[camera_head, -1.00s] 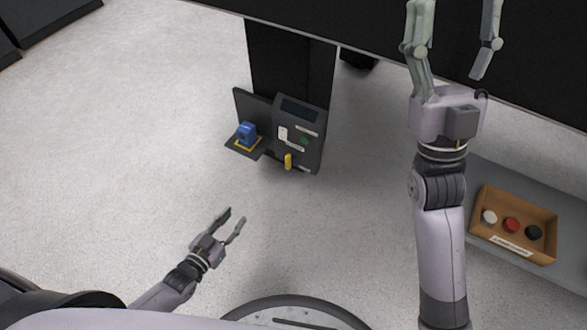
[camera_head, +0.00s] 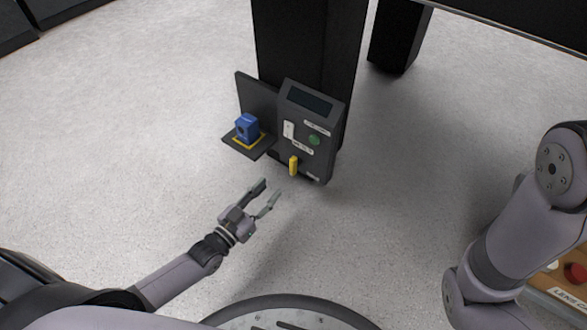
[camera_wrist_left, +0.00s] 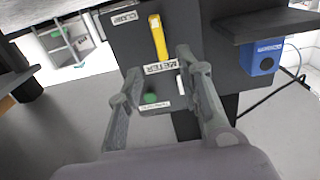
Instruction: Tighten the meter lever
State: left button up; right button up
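The yellow meter lever (camera_head: 294,165) is on the lower front of a dark grey meter unit (camera_head: 316,133), mounted by a black leg. The lever stands upright in the head view. In the left wrist view the lever (camera_wrist_left: 158,38) shows beyond the fingertips, above a METER label (camera_wrist_left: 161,67); the unit appears upside down there. My left gripper (camera_head: 267,192) is open and empty, below and left of the lever, apart from it. In the left wrist view its fingers (camera_wrist_left: 158,65) are spread, with the lever roughly between their lines. My right gripper is out of view.
A blue block (camera_head: 247,127) sits on a yellow-edged shelf (camera_head: 243,149) left of the meter unit. A green button (camera_head: 314,140) is on the unit's face. A wooden box (camera_head: 560,290) stands at lower right, partly behind my right arm.

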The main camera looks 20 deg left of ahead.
aim_at(291, 167)
pick_arm(q)
jog(key=b+x, duration=0.1)
jog(key=x, duration=0.2)
jog(key=b+x, duration=0.2)
jog(key=x, duration=0.2)
jog(key=b+x, duration=0.2)
jog(key=x, duration=0.1)
jog(key=shift+w+f, duration=0.2)
jog(key=shift+f, duration=0.1)
jog(key=shift+w+d+r+b, duration=0.2)
jog(key=shift+w+d+b, duration=0.15)
jog(key=shift+w, duration=0.35)
grip_shut()
